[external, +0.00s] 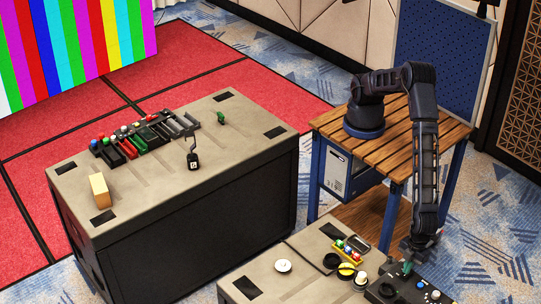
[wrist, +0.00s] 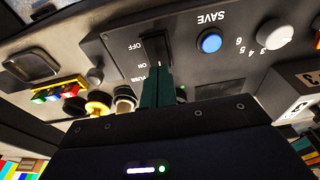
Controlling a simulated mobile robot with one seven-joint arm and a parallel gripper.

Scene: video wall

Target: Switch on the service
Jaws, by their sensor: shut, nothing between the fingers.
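A dark control panel (external: 427,297) lies on the near console at the lower right. It also fills the upper wrist view (wrist: 225,75), with upside-down lettering. A black switch (wrist: 155,46) stands beside the marks OFF and ON. My gripper (external: 407,268) points down at this panel. In the wrist view, my gripper's dark green fingers (wrist: 157,72) are together and empty, with their tips at the switch, close to the ON mark. I cannot tell whether they touch it. The fingers hide the switch's lower part, so its position is unclear.
A blue SAVE button (wrist: 209,43) and a white numbered dial (wrist: 276,36) sit beside the switch. A yellow button box (external: 346,253) and a yellow-black knob (external: 347,271) stand left of the panel. Another console (external: 240,111) stands further back, carrying several controls.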

